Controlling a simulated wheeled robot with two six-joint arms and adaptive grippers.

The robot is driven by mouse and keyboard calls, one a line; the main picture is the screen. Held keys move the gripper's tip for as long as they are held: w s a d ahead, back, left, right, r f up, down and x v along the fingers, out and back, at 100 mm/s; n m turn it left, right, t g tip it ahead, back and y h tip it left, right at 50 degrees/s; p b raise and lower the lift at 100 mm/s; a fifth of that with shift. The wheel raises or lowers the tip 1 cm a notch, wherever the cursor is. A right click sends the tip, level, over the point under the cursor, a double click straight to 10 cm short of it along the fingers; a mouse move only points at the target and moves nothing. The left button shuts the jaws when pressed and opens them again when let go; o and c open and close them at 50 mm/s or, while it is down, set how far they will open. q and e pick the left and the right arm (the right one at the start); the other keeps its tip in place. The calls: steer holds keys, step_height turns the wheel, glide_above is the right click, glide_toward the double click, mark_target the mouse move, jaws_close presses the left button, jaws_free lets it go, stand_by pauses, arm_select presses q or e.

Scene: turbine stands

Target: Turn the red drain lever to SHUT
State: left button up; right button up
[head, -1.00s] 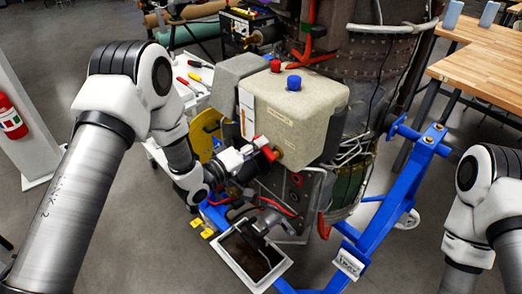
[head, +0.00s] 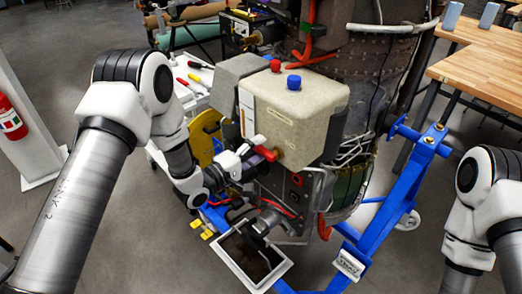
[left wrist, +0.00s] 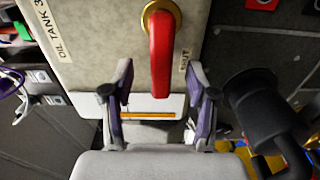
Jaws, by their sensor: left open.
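The red drain lever (head: 265,153) sits on a brass fitting (left wrist: 151,14) on the side of the beige oil tank (head: 310,125). In the left wrist view the lever (left wrist: 162,55) runs from the fitting down the picture, between my gripper's fingers. A label reading SHUT (left wrist: 183,60) is on the tank just right of the lever. My left gripper (head: 247,151) is open, its fingers (left wrist: 160,75) on either side of the lever with visible gaps. Whether the lever lies deep between the fingers or just beyond them, I cannot tell. My right gripper is out of view.
The tank has a white gauge panel with a yellow strip (left wrist: 150,116) and a blue cap (head: 294,83). A black pipe fitting (left wrist: 255,105) is right of the gripper. Below are a drip tray (head: 228,262) and the blue stand (head: 385,215).

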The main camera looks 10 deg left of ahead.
arm_select(q)
steer(key=p+v, duration=0.1)
steer(key=v, duration=0.6)
stand_by(0.5)
steer(key=s+f+m+g+y+b, duration=0.1)
steer(key=s+f+g+y+b, duration=0.1)
steer(key=s+f, duration=0.45)
steer(key=s+d+f+g+y+b, duration=0.1)
steer(key=s+f+g+b, duration=0.15)
steer(key=f, duration=0.75)
steer(key=s+f+m+g+y+b, duration=0.1)
steer(key=s+f+g+y, duration=0.1)
steer(key=s+f, duration=0.45)
steer(key=s+a+f+m+g+y, duration=0.2)
steer(key=s+a+f+m+g, duration=0.1)
steer(key=s, duration=0.5)
steer(key=s+a+f+m+g+y, duration=0.2)
steer(key=s+a+f+m+g, duration=0.1)
steer(key=s, duration=0.6)
steer(key=f+m+g, duration=0.1)
steer(key=m+g, duration=0.1)
steer(key=shift+m+y, duration=0.4)
